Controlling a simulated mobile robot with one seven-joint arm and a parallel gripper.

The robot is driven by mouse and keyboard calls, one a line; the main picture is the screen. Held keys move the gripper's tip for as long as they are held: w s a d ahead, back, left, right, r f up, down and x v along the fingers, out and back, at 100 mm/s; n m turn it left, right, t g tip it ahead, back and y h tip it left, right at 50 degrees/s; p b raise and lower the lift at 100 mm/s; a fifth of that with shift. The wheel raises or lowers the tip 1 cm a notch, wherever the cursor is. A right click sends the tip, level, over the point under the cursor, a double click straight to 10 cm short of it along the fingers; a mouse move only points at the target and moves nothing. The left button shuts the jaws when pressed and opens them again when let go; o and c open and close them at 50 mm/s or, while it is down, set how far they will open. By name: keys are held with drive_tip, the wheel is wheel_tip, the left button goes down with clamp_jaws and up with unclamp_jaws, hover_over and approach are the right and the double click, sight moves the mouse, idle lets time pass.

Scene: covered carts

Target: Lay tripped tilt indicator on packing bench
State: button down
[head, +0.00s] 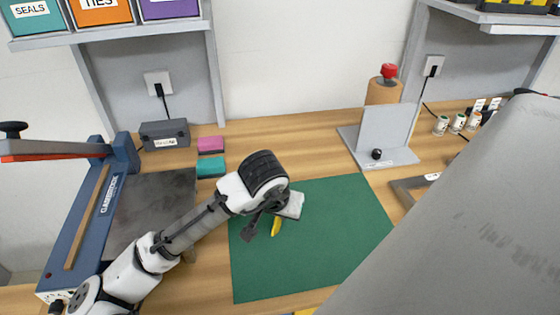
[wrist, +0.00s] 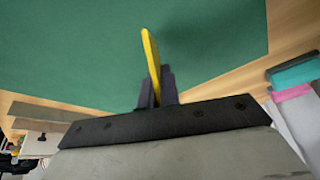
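My gripper (head: 279,214) is over the green mat on the wooden packing bench (head: 300,124). In the wrist view my gripper (wrist: 157,88) is shut on a thin yellow piece, which I take to be the tilt indicator (wrist: 150,48). It sticks out beyond the fingertips, seen nearly edge-on, with the green mat behind it. In the head view the yellow tilt indicator (head: 276,228) shows below the gripper. Its face and any tripped mark cannot be made out. Whether it touches the mat is not clear.
The green mat (head: 340,235) is otherwise bare. A blue sealer (head: 85,225) stands left, near pink (head: 211,144) and teal (head: 210,167) blocks. A grey stand (head: 385,140) is at the back right. A large grey covered shape (head: 460,220) blocks the right front.

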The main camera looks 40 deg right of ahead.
drive_tip(key=shift+f, duration=0.2)
idle(0.3)
drive_tip(key=c, duration=1)
unclamp_jaws()
drive_tip(key=r+p, duration=0.1)
drive_tip(key=d+r+p, duration=0.1)
drive_tip(key=r+p, duration=0.1)
drive_tip(key=w+d+r+p, duration=0.1)
drive_tip(key=shift+r, duration=0.35)
drive_tip(key=shift+w+d+r+p, duration=0.2)
drive_tip(key=shift+d+r+p, duration=0.15)
drive_tip(key=shift+r, duration=0.15)
drive_tip(key=shift+w+d+r+p, duration=0.2)
drive_tip(key=shift+r+p, duration=0.1)
drive_tip(key=shift+r, duration=0.2)
drive_tip(key=shift+s, duration=0.1)
